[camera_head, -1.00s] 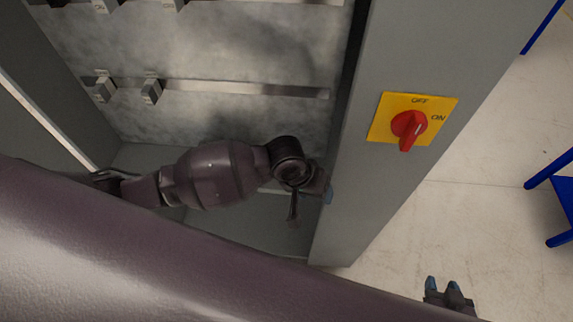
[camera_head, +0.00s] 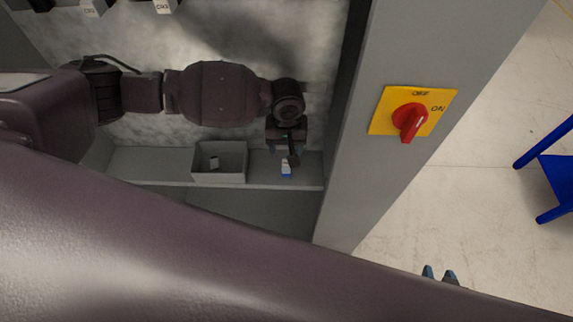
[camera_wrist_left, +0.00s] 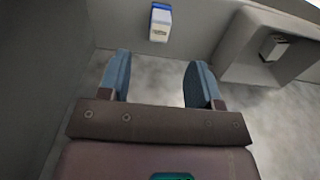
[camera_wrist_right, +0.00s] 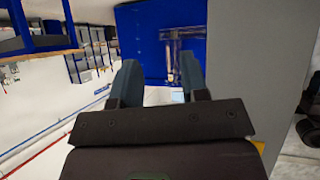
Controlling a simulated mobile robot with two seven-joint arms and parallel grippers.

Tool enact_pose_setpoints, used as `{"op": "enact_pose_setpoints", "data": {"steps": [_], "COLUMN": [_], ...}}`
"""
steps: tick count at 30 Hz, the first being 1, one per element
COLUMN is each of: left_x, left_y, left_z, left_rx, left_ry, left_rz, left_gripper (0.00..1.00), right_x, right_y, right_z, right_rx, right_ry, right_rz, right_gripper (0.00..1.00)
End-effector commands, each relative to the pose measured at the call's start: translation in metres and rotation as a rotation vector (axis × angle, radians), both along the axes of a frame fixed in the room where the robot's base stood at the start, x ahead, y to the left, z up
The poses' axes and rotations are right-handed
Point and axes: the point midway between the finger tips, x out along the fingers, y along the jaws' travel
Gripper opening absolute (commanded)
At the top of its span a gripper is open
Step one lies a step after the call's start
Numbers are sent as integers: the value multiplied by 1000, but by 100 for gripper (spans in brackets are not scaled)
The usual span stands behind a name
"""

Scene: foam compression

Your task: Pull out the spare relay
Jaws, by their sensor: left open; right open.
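A small white and blue block, which looks like the spare relay (camera_head: 286,168), stands on the shelf at the bottom of the cabinet. It also shows in the left wrist view (camera_wrist_left: 160,22), ahead of the fingertips and between their lines. My left gripper (camera_head: 287,148) is open and empty just behind and above the block, not around it. In the left wrist view its blue fingers (camera_wrist_left: 158,75) are apart. My right gripper (camera_head: 440,273) is open and empty outside the cabinet, at lower right; its fingers (camera_wrist_right: 158,80) show in the right wrist view.
A grey open bin (camera_head: 220,175) with a small pale piece in it stands left of the block. Labelled relays (camera_head: 163,6) sit at the upper left. The cabinet's right wall (camera_head: 375,190) carries a red switch (camera_head: 409,120) on a yellow plate.

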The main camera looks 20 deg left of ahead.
Motion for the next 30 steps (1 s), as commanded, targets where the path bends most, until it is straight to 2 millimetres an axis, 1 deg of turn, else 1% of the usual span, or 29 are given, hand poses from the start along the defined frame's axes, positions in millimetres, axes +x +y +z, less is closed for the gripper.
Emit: {"op": "enact_pose_setpoints", "data": {"steps": [9, 14, 19, 21, 25, 30], "left_x": [0, 0, 0, 0, 0, -1], "left_y": [0, 0, 0, 0, 0, 0], "left_z": [-1, -10, -29, -39, -56, -72], "left_rx": [0, -1, 0, 1, -1, -2], "left_ry": [0, 0, 0, -2, -1, 2], "left_rz": [-1, -1, -2, -2, -3, -1], "left_gripper": [58, 58, 58, 58, 58, 58], "right_x": [0, 0, 0, 1, 3, 8], "right_y": [0, 0, 0, 0, 0, 1], "right_z": [0, 0, -1, -8, -14, -8], "right_rx": [0, 0, 0, 0, 0, 0], "right_ry": [0, 0, 0, -5, -12, -27], "right_rz": [0, 0, 0, 0, 1, 3], "right_gripper": [41, 41, 41, 41, 41, 41]}}
